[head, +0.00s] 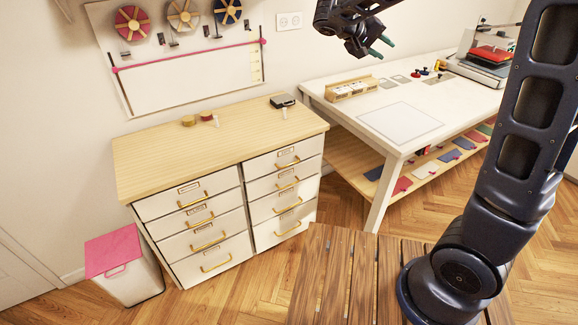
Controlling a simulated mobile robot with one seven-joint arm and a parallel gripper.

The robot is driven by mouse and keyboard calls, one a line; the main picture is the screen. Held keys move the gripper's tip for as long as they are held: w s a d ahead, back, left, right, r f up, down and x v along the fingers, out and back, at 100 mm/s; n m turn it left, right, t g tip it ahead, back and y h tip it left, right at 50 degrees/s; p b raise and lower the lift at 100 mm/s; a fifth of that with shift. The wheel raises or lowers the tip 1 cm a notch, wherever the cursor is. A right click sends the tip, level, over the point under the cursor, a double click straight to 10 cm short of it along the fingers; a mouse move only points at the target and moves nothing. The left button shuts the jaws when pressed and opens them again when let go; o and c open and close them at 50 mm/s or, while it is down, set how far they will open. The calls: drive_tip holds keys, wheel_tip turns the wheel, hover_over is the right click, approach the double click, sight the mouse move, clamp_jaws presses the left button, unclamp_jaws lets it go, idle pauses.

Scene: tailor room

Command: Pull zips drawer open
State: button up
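A drawer cabinet (133,213) with a light wood top stands against the wall. It has two columns of white drawers with brass handles and small label holders. The left column's top drawer (168,208) and the right column's top drawer (262,165) look shut, as do those below them. The labels are too small to read, so I cannot tell which drawer is the zips drawer. My gripper (382,47) is up at the top, right of the cabinet and apart from it. Its two greenish fingertips are spread, with nothing between them.
A white work table (341,111) with a lower shelf of fabric pieces stands right of the cabinet. A white bin (131,282) with a pink top stands at the left. Small items and a dark box (283,101) sit on the cabinet.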

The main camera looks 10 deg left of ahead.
drive_tip(key=s+a+f+n+t+y, duration=0.1)
drive_tip(key=s+a+n+t, duration=0.35)
drive_tip(key=a, duration=1.25)
drive_tip(key=s+a+m+t, duration=0.15)
drive_tip(key=a+t, duration=0.55)
drive_tip(key=a, duration=1)
approach(289, 165)
drive_tip(key=x, duration=1)
drive_tip(key=shift+w+f, duration=0.15)
drive_tip(key=shift+w, duration=0.1)
clamp_jaws()
